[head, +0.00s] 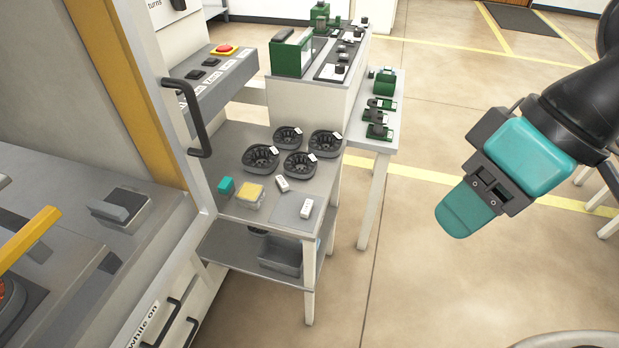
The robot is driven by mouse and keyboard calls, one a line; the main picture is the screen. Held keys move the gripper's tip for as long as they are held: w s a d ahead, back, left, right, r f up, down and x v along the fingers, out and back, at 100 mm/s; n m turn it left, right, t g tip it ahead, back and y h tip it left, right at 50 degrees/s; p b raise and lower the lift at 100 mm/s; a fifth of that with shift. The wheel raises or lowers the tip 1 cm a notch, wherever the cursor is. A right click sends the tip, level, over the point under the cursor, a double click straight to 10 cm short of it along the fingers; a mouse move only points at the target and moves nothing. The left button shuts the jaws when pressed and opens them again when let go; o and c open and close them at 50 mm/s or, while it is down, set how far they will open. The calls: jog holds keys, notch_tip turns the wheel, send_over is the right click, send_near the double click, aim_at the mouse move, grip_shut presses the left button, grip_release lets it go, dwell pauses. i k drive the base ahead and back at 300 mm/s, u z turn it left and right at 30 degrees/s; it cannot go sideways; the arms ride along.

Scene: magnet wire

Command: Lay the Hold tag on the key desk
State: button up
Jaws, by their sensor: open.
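A grey sloped panel with black keys and a red button, which looks like the key desk (228,75), is at the upper left. Two small white pieces that could be tags lie on the grey-topped table: one near its middle (282,184), one on a lighter grey patch (305,208) near the front right. Their lettering is too small to read, so I cannot tell which is the Hold tag. My gripper (463,210) is open and empty, over the floor to the right, apart from the table. Its near teal finger hides most of the other.
Several black slotted rings with white labels (261,158) stand on the table (230,135), beside a teal block (226,186) and a yellow-topped box (249,193). A black handle (189,118) rises left of it. Green devices (292,52) stand behind.

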aim_at(176, 72)
jog(key=u, duration=0.05)
jog(key=i, duration=0.95)
jog(key=u, duration=0.55)
